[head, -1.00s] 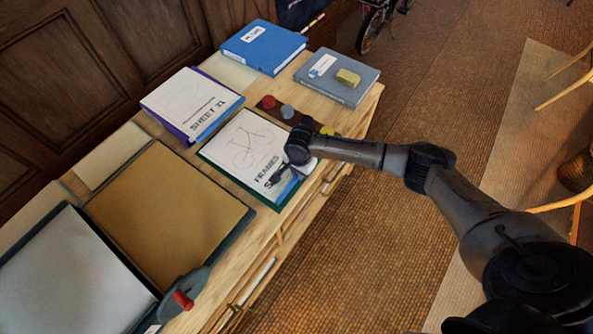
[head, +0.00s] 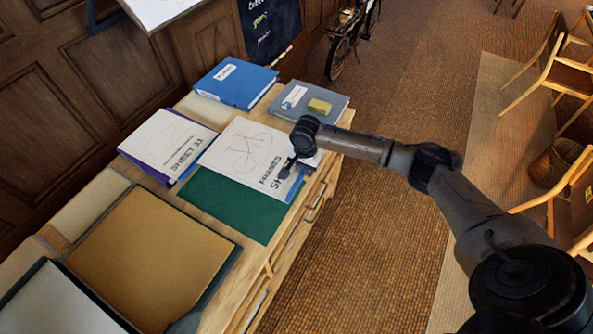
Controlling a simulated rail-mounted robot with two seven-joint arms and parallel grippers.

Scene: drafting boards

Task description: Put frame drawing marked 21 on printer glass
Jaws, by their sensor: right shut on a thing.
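The frame drawing (head: 243,148), a white sheet with a bicycle sketch and the words "FRAMES SH…", is in my right gripper (head: 289,168). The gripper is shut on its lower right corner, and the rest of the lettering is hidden. The drawing overlaps the upper part of a green mat (head: 228,208) and seems raised a little; the exact height is unclear. At lower left is a dark-framed tan panel (head: 150,255) beside a pale grey panel (head: 55,305), which look like the printer; I cannot tell which is the glass. My left gripper is not in view.
Another white sheet, marked "SHEET" with an unclear number (head: 168,140), lies on a purple folder to the left. Chairs (head: 560,75) are off right.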

